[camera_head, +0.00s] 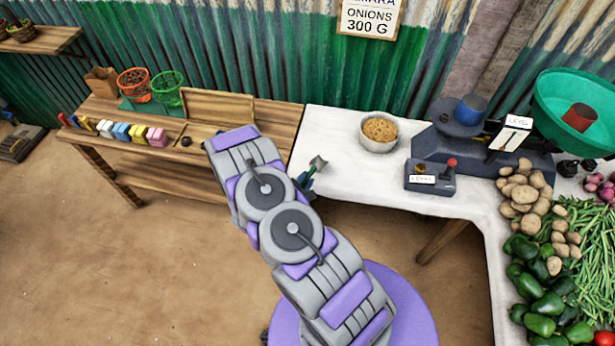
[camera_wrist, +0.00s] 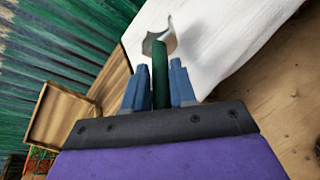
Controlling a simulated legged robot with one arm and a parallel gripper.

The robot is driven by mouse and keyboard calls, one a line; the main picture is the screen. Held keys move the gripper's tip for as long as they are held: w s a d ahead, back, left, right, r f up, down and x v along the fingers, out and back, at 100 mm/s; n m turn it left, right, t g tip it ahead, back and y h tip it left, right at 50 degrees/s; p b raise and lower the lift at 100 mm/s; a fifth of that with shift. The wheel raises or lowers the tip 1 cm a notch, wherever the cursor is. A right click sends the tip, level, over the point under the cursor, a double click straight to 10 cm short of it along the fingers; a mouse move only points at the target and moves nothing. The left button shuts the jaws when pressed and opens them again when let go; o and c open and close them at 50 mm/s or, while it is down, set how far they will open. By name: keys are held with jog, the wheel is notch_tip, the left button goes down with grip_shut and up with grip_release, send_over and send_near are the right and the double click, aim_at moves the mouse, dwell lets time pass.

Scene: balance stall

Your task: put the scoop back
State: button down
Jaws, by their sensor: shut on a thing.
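The scoop has a metal head (camera_wrist: 160,38) and a dark green handle. My gripper (camera_wrist: 160,85) is shut on the handle, with a blue finger on each side of it in the wrist view. In the head view the scoop (camera_head: 317,164) points up and right from my gripper (camera_head: 304,180), over or near the left end of the white table (camera_head: 345,165). I cannot tell how high it is held, or whether it touches the table. My arm hides part of the wooden bench's right end.
A bowl of grain (camera_head: 379,130) stands on the white table, with a dark scale (camera_head: 435,145) to its right. The wooden bench (camera_head: 270,118) holds an open wooden box (camera_head: 217,107), coloured blocks (camera_head: 122,132) and two small baskets (camera_head: 134,84). Vegetables cover the table's right side.

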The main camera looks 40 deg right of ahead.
aim_at(311, 166)
jog(key=w+d, duration=0.3)
jog(key=shift+d+f+b, duration=0.3)
jog(key=shift+d, duration=0.1)
notch_tip(311, 166, down, 4)
jog(key=shift+a+r+b, duration=0.1)
jog(key=shift+r+b, duration=0.1)
jog(key=shift+b, duration=0.45)
jog(key=c, duration=1.2)
grip_release()
